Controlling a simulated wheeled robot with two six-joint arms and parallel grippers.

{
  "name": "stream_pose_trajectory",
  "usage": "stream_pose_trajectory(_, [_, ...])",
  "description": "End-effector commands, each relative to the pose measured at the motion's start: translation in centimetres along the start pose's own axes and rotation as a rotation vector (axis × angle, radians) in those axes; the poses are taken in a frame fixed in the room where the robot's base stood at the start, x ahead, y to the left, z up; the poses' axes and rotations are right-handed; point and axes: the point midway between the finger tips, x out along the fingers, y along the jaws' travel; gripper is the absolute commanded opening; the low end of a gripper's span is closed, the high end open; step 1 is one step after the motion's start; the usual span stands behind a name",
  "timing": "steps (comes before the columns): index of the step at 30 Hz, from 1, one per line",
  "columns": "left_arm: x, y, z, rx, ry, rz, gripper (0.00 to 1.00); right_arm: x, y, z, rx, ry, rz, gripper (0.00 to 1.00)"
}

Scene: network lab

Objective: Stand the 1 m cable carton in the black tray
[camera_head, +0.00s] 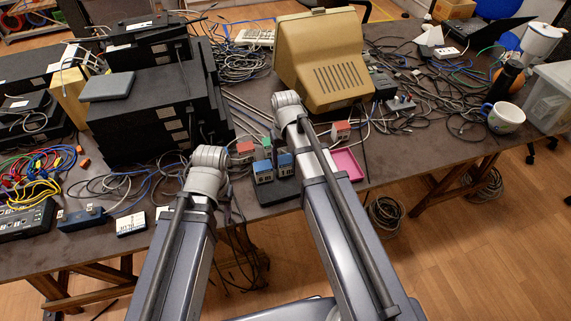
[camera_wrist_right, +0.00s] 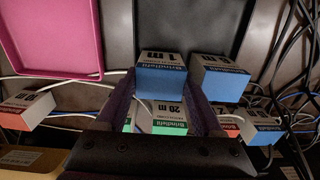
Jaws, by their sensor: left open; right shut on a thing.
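The 1 m cable carton (camera_wrist_right: 162,82), blue with a white label, is between the fingers of my right gripper (camera_wrist_right: 163,98), which is shut on it. In the head view the carton (camera_head: 285,162) looks upright at the black tray (camera_head: 285,190); I cannot tell whether it touches the tray floor. The tray also shows at the top of the wrist view (camera_wrist_right: 190,25). A second blue carton (camera_wrist_right: 219,77) stands beside it, apart, at the tray's left in the head view (camera_head: 263,172). My left gripper (camera_head: 222,184) is open, left of the tray, its fingers mostly hidden.
A green 20 m carton (camera_wrist_right: 165,122) is under my right gripper. Red cartons (camera_head: 245,148) (camera_head: 341,130) and another blue carton (camera_wrist_right: 262,127) are close by. A pink tray (camera_head: 347,165) lies right of the black tray. A beige monitor (camera_head: 325,60) and loose cables are behind.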

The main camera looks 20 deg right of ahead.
Motion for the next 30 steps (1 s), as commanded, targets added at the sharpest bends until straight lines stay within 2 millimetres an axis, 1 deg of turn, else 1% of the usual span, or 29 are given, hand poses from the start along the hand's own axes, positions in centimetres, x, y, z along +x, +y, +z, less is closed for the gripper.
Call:
stream_pose_trajectory(7, [0.0, 0.0, 0.0, 0.000, 0.000, 0.000, 0.50, 0.0, 0.0, 0.0, 0.000, 0.000, 0.000, 0.05])
stream_pose_trajectory(11, [0.4, 0.0, 0.0, 0.000, 0.000, 0.000, 0.50, 0.4, 0.0, 0.0, 0.000, 0.000, 0.000, 0.05])
stream_pose_trajectory(12, [0.3, 0.0, 0.0, 0.000, 0.000, 0.000, 0.50, 0.3, 0.0, 0.0, 0.000, 0.000, 0.000, 0.70])
stream_pose_trajectory(15, [0.3, 0.0, 0.0, 0.000, 0.000, 0.000, 0.50, 0.3, 0.0, 0.0, 0.000, 0.000, 0.000, 0.81])
stream_pose_trajectory(25, [0.1, 0.0, 0.0, 0.000, 0.000, 0.000, 0.50, 0.1, 0.0, 0.0, 0.000, 0.000, 0.000, 0.81])
stream_pose_trajectory(30, [-0.8, -0.1, 0.1, 0.000, 0.000, 0.000, 0.50, -0.8, 0.0, 0.0, 0.000, 0.000, 0.000, 0.81])
